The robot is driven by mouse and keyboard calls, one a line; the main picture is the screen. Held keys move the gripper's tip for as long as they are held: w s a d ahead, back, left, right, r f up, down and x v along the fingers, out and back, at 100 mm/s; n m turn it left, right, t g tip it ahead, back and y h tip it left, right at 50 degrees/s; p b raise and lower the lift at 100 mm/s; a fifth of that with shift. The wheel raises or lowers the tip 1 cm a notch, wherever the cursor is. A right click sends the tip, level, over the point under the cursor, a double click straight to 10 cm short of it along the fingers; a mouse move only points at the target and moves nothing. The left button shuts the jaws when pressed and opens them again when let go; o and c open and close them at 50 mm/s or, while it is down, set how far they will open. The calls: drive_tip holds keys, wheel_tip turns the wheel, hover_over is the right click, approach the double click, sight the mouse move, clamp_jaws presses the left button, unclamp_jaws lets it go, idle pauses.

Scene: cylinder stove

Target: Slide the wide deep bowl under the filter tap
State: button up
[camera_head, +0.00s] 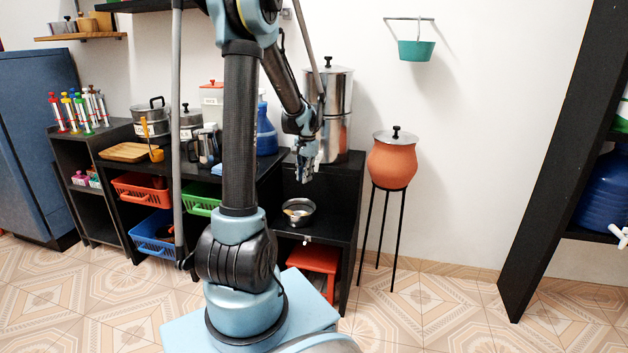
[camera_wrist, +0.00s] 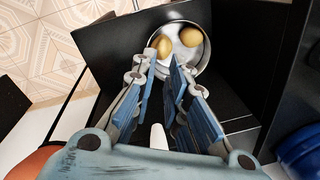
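A round metal bowl (camera_head: 299,219) sits on the lower black shelf surface below the tall steel filter (camera_head: 338,95). The bowl also shows at the top of the wrist view (camera_wrist: 206,57), with two yellow-brown round things in it. My gripper (camera_head: 304,178) points down in front of the filter, above the bowl and apart from it. In the wrist view its fingers (camera_wrist: 160,62) are parted with nothing held between them, and their tips overlap the near side of the bowl in the picture. A small white part (camera_wrist: 158,138) shows between the fingers; I cannot tell whether it is the filter's tap.
A clay pot (camera_head: 392,165) with a metal lid stands on a tall black stand to the right. A blue jug (camera_head: 266,132) and a metal pitcher (camera_head: 207,146) stand left on the counter. A red stool (camera_head: 319,262) is under the shelf.

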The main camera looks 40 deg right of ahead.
drive_tip(key=shift+m, duration=0.5)
drive_tip(key=d, duration=0.1)
drive_tip(key=d+f, duration=0.1)
drive_tip(key=d, duration=0.1)
drive_tip(key=d+f, duration=0.1)
drive_tip(key=shift+s+d+f, duration=0.2)
drive_tip(key=shift+s+d, duration=0.05)
drive_tip(key=shift+s, duration=0.15)
drive_tip(key=f, duration=0.5)
drive_tip(key=w+f, duration=0.1)
drive_tip(key=f, duration=1.1)
drive_tip(key=shift+w+a+f, duration=0.15)
drive_tip(key=shift+w, duration=0.15)
clamp_jaws()
drive_tip(key=shift+s, duration=0.1)
